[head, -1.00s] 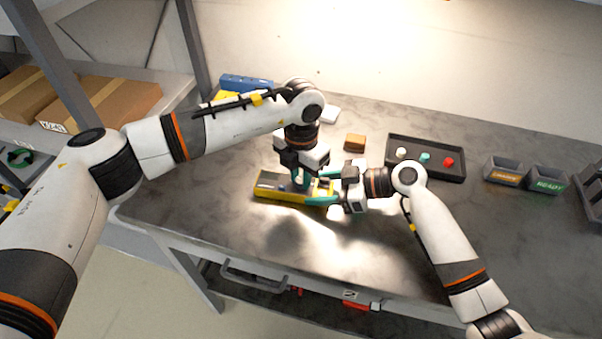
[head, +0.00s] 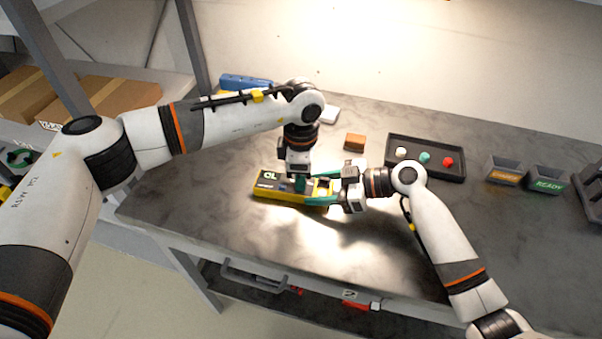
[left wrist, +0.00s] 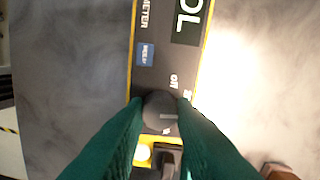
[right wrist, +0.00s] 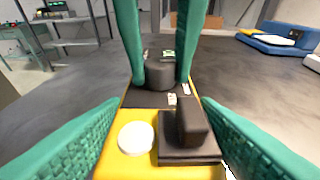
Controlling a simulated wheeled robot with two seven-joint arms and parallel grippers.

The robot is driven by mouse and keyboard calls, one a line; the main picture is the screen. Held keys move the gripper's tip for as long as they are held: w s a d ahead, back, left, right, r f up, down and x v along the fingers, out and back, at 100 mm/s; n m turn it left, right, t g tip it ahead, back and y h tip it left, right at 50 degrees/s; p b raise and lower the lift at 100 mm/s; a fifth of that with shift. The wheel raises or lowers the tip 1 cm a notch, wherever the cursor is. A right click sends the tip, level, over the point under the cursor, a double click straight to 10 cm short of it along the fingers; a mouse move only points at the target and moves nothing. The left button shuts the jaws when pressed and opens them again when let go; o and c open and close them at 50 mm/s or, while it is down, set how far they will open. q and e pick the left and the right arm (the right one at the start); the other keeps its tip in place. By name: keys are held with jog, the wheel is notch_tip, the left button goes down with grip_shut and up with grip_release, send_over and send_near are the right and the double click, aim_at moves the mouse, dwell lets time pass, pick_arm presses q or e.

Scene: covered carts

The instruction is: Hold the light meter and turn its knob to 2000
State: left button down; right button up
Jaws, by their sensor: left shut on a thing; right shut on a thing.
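The light meter (head: 268,189) is a yellow tool with a dark face, lying on the table; its display (left wrist: 188,22) reads OL. Its dark round knob (left wrist: 160,112) shows between the green fingers of my left gripper (left wrist: 160,118), which comes from above and is shut on it. A pale line marks the knob top, near an "Off" label; I cannot tell which setting it points to. My right gripper (head: 322,190) is shut on the meter's right end from the side. In the right wrist view its fingers flank a white dome (right wrist: 136,138) and a black block (right wrist: 190,130).
Behind are a brown block (head: 355,141) and a black tray (head: 440,172) with white, teal and red pieces. Two labelled bins (head: 503,171) stand at the right, one reading READY. A blue item (head: 245,82) lies at the back left. The front table is clear.

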pick_arm(q)
jog(key=m, duration=0.4)
jog(key=shift+m, duration=0.4)
dwell(0.4)
jog(key=c, duration=1.2)
grip_release()
notch_tip(320, 180, up, 12)
